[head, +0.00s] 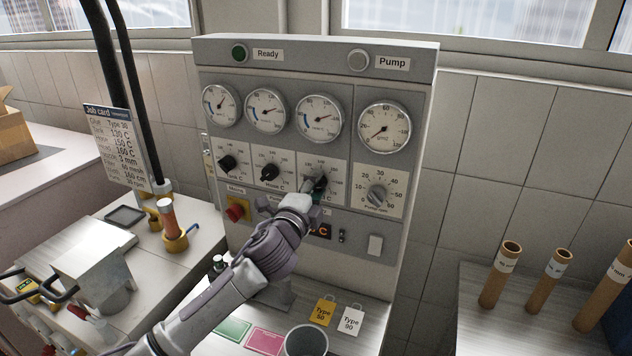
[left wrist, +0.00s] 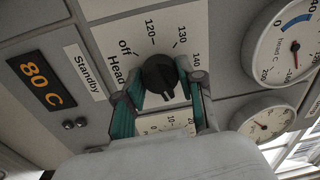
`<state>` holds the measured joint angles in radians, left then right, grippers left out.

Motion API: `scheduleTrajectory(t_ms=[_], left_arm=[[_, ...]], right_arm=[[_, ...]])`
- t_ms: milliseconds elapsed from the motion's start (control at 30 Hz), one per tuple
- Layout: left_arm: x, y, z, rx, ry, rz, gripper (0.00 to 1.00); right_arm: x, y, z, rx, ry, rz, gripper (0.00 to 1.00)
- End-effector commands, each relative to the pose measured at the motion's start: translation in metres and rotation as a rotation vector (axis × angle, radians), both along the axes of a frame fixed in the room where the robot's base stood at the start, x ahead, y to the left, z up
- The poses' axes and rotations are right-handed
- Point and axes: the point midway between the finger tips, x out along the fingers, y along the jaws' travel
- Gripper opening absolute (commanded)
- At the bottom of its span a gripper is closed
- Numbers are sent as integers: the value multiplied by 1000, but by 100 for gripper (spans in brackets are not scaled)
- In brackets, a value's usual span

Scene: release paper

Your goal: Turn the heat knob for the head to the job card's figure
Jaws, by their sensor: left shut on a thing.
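The black heat knob for the head (head: 321,182) is the third knob from the left on the grey panel; my fingers partly hide it in the head view. In the left wrist view the knob (left wrist: 160,76) sits on a white dial plate lettered "Head", with off, 120, 130 and 140 around it. My left gripper (head: 315,190) is at the knob, and its teal-padded fingers (left wrist: 165,88) are shut on it from two sides. The knob's exact setting is hard to read. The job card (head: 116,147) stands at the left with small, partly legible figures. My right gripper is not in view.
An orange display (left wrist: 41,80) reads 80 C beside a Standby label. The tank knob (head: 228,163), hose knob (head: 270,172) and pump dial (head: 377,195) flank the head knob. A red knob (head: 237,209) sits below. Tags and a grey cup (head: 306,341) lie beneath the panel.

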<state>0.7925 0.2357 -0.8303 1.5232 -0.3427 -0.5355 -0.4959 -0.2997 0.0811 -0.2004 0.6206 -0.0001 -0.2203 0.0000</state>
Motion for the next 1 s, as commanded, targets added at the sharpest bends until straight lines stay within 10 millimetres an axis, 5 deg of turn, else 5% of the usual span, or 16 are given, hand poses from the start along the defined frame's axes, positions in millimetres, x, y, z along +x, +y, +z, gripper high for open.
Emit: scheduleTrajectory(t_ms=[400, 1000], left_arm=[[0, 1, 0, 233, -95, 2, 4], [0, 1, -1, 288, -118, 1, 4]], right_arm=[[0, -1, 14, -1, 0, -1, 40], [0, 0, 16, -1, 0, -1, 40]])
